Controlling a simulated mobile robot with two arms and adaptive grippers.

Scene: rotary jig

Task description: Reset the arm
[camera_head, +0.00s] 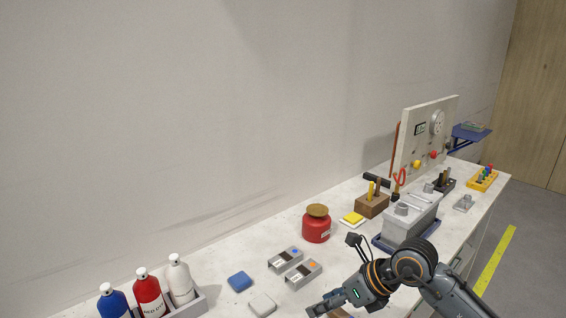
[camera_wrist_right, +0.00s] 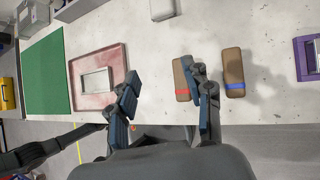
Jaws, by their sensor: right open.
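My right gripper (camera_head: 322,308) is at the bottom of the head view, over the front part of the workbench (camera_head: 345,262). The left finger overlaps the edge of a pinkish tray (camera_wrist_right: 90,98). My left gripper is not recognisable in either view; a dark arm link shows at lower left of the wrist view.
In the head view, bottles (camera_head: 149,297) stand in a grey rack at left. A red jar (camera_head: 317,228), two grey boxes (camera_head: 285,260), a grey jig block (camera_head: 408,222) and an upright panel (camera_head: 425,135) line the bench. The wrist view shows a green mat (camera_wrist_right: 46,78) and a purple frame (camera_wrist_right: 300,60).

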